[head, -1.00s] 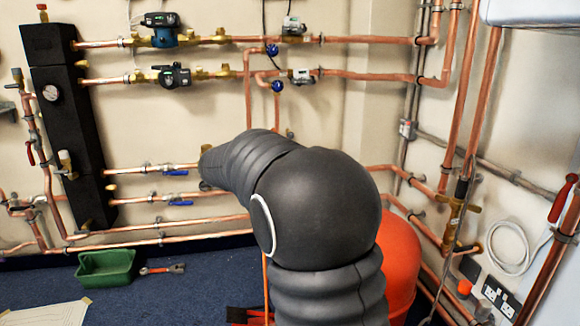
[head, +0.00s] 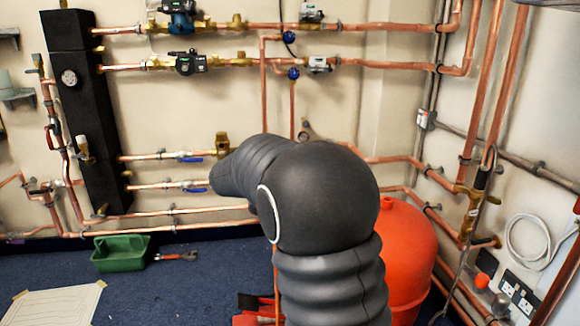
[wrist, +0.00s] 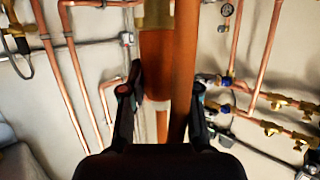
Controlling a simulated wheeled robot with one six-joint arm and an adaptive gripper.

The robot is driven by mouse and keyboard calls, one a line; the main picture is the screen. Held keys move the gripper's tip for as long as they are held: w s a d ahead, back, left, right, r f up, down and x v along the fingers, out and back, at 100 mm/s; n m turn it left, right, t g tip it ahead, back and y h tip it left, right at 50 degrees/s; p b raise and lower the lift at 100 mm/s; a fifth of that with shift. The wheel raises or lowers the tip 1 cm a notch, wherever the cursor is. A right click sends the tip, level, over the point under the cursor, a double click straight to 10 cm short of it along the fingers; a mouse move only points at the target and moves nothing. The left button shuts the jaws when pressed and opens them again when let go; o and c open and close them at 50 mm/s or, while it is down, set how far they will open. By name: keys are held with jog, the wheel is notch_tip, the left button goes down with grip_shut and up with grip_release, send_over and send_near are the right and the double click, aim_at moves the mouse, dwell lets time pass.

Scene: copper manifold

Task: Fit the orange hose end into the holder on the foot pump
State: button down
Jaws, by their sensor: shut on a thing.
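In the wrist view my gripper (wrist: 167,78) has its two black fingers on either side of an orange-brown tube (wrist: 185,60), which I take to be the hose end. It is shut on it. A second orange-brown length (wrist: 154,65) runs beside it, with a dull brass-coloured part at its top. In the head view my dark arm hides the gripper and hose end. A thin orange line (head: 277,284), perhaps the hose, hangs beside my arm. A red and black object (head: 247,301) on the floor, probably the foot pump, is partly hidden. I cannot make out its holder.
A red vessel (head: 408,255) stands right of my arm. Copper pipes (head: 170,210) line the walls, with a black manifold block (head: 88,130) at left. A green tray (head: 120,254) and red-handled pliers (head: 176,256) lie on the blue floor.

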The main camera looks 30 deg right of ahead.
notch_tip(320, 180, down, 58)
jog(key=b, duration=0.9)
dwell(3.7)
dwell(0.4)
jog(key=shift+f, duration=0.15)
